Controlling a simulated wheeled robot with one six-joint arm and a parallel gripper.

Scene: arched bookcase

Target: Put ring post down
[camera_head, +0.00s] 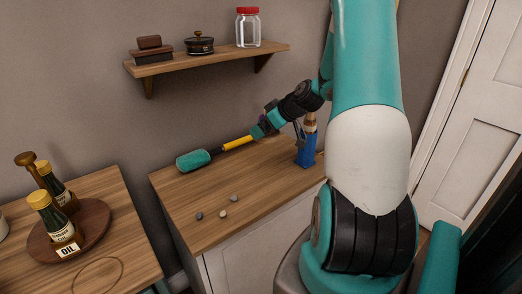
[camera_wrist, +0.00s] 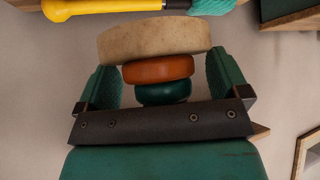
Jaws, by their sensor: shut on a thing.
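In the wrist view the ring post (camera_wrist: 155,40) shows a wide tan ring, a smaller orange ring and a small teal ring stacked together. The teal ring is closest to my palm. My gripper (camera_wrist: 162,78) is shut on the ring post, with one teal finger on each side of the wide tan ring. The far end of the post is hidden behind that ring. In the head view my forearm reaches over the wooden cabinet top (camera_head: 190,188); the ring post is too small there to make out clearly.
A teal-headed tool (camera_head: 192,160) with a yellow handle lies by my wrist. A blue object (camera_head: 305,155) stands near the cabinet's right side. Several small pebbles (camera_head: 223,213) lie in front. A wall shelf (camera_head: 210,62) holds a red-lidded jar (camera_head: 248,30).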

